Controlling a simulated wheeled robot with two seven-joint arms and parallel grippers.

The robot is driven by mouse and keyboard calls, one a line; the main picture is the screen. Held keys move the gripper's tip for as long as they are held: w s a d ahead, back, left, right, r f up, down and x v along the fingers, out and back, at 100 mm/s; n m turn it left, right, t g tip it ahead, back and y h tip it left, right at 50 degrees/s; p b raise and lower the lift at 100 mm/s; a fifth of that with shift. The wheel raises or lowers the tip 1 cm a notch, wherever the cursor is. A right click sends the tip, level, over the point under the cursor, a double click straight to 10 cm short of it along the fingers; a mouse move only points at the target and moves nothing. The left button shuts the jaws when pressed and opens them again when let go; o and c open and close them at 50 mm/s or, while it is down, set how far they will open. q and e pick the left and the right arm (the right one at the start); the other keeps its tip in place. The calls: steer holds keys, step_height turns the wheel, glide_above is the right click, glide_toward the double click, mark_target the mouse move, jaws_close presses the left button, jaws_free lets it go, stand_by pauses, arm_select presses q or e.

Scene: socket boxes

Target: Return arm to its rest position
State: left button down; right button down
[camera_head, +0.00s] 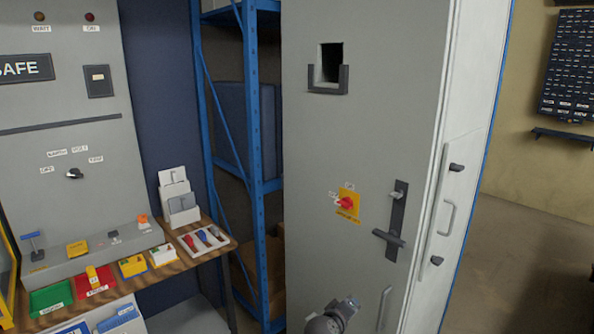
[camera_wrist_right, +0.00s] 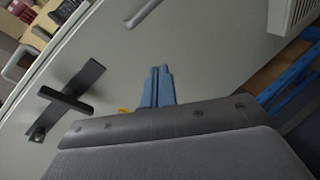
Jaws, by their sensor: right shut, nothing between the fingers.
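My right gripper (camera_head: 349,304) shows at the bottom of the head view, in front of the lower part of a tall grey cabinet (camera_head: 375,140). In the right wrist view its two blue fingers (camera_wrist_right: 157,88) are together with nothing between them, and they point towards the grey cabinet face. The cabinet's black lever handle (camera_head: 390,238) is up and to the right of the gripper, apart from it. The handle also shows at the left of the right wrist view (camera_wrist_right: 66,100). My left gripper is not in view.
A red rotary switch (camera_head: 346,203) on a yellow plate is on the cabinet face, above the gripper. A black-rimmed opening (camera_head: 331,64) is higher up. Blue shelving (camera_head: 254,130) stands left of the cabinet. A wooden bench (camera_head: 222,246) with coloured boxes is at the left.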

steer(key=s+a+f+m+g+y, duration=0.1)
steer(key=s+a+f+g+y, duration=0.2)
steer(key=s+f, duration=0.75)
steer(key=s+f+m+g+y, duration=0.25)
steer(key=f+y, duration=0.25)
steer(key=f, duration=1.3)
steer(key=s+d+f+g, duration=0.1)
steer(key=s+f, duration=0.6)
steer(key=s, duration=0.5)
steer(key=s+d+f+g, duration=0.2)
steer(key=s+f, duration=0.5)
steer(key=s, duration=0.5)
steer(key=s+d+f+g, duration=0.1)
steer(key=s+f, duration=0.5)
steer(key=s, duration=0.6)
steer(key=shift+s+d+f+g+y, duration=0.3)
steer(key=shift+s+f+g, duration=0.1)
steer(key=shift+g, duration=0.25)
steer(key=shift+m, duration=0.25)
